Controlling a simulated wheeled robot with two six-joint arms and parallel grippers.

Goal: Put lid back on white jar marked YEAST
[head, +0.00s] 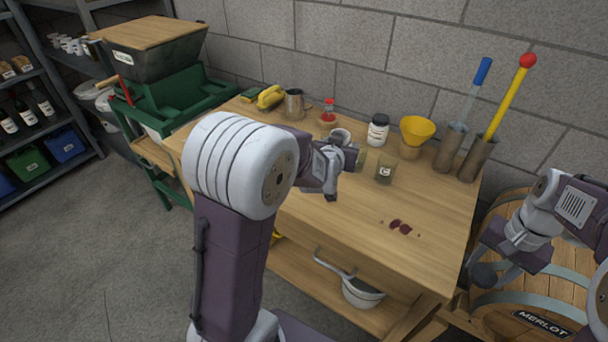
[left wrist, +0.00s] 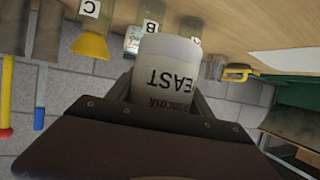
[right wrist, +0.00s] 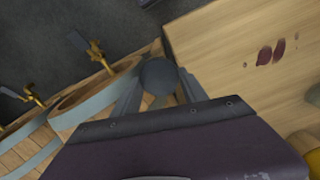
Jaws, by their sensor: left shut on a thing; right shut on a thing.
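The white jar marked YEAST (left wrist: 170,75) is between the fingers of my left gripper (left wrist: 165,100), its lettering upside down in the left wrist view. In the head view its pale round rim (head: 340,135) shows just beyond my left gripper (head: 338,160); the arm hides most of the jar. I cannot tell whether it touches the table. My right gripper (head: 502,260) is shut on a dark grey round lid (head: 484,275), off the table's right side and above the barrel. The lid also shows between the fingertips in the right wrist view (right wrist: 158,76).
The table (head: 340,220) has clear wood at its front, with dark red stains (head: 400,227). Near the jar stand a dark-lidded white jar (head: 378,130), a glass marked C (head: 385,170) and a yellow funnel (head: 417,130). A Merlot barrel (head: 535,290) stands at right.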

